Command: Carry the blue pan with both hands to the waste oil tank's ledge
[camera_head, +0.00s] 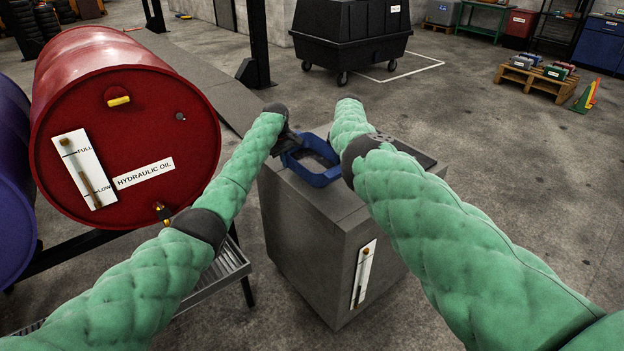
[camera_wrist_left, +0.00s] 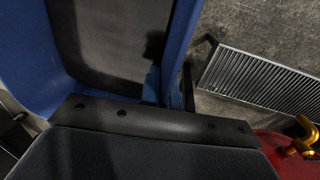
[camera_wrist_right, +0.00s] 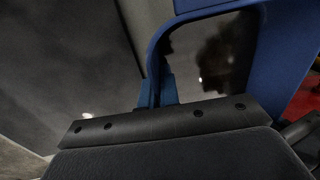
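The blue pan (camera_head: 315,176) is at the far left part of the top of the grey waste oil tank (camera_head: 312,232). It looks level, with dark content inside; whether it rests on the top or hangs just above it I cannot tell. My left gripper (camera_head: 288,146) is at the pan's left side and appears shut on its rim; the left wrist view shows the fingers (camera_wrist_left: 164,94) at the pan wall. My right gripper (camera_wrist_right: 157,93) appears shut on the opposite rim. In the head view my right forearm hides it.
A red hydraulic oil drum (camera_head: 125,120) lies on a stand at the left, with a grated tray (camera_head: 218,268) below. A blue drum (camera_head: 12,185) is at the left edge. A black wheeled bin (camera_head: 350,35) stands behind. The floor at the right is clear up to a pallet (camera_head: 538,80).

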